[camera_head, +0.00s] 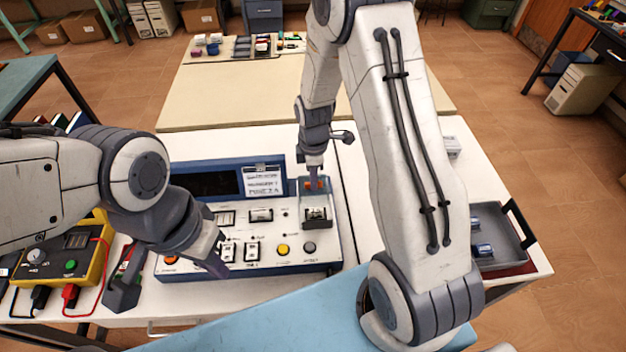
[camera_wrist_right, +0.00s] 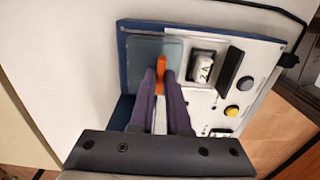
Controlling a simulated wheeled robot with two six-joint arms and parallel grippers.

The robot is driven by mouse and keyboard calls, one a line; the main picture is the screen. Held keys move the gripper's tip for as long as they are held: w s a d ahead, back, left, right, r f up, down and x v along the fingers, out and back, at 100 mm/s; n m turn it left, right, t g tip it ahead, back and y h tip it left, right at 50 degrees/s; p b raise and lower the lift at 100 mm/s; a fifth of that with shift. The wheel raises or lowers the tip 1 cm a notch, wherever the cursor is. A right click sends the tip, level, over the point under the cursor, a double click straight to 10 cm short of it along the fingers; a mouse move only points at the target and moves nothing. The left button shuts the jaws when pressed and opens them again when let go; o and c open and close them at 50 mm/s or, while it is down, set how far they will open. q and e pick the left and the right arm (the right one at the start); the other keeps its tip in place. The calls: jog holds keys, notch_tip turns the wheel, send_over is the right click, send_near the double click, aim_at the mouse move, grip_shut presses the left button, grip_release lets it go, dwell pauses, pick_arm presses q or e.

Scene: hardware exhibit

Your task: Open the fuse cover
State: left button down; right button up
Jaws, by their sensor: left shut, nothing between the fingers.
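The fuse cover (camera_head: 322,184) is a see-through bluish flap at the back right of the control panel (camera_head: 290,267). In the right wrist view the cover (camera_wrist_right: 146,52) lies swung back beside the fuse bay, with an orange tab (camera_wrist_right: 161,75). The fuse (camera_wrist_right: 202,68), marked 2A, shows uncovered in its bay (camera_head: 317,216). My right gripper (camera_head: 314,178) is at the cover; in its wrist view its fingers (camera_wrist_right: 161,84) are closed around the orange tab. My left gripper (camera_head: 219,262) is shut and empty over the panel's front left part.
A yellow meter (camera_head: 75,252) with red and black leads stands at the left. A grey tray (camera_head: 497,226) with blue-ended cylinders lies at the right. Buttons and switches fill the panel front. A beige tabletop (camera_head: 240,95) behind is mostly clear.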

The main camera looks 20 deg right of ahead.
jog(key=o, duration=0.3)
jog(key=shift+a, duration=0.1)
jog(key=shift+r, duration=0.15)
notch_tip(320, 180, up, 10)
jog(key=b, duration=0.1)
jog(key=shift+r, duration=0.15)
dwell(0.3)
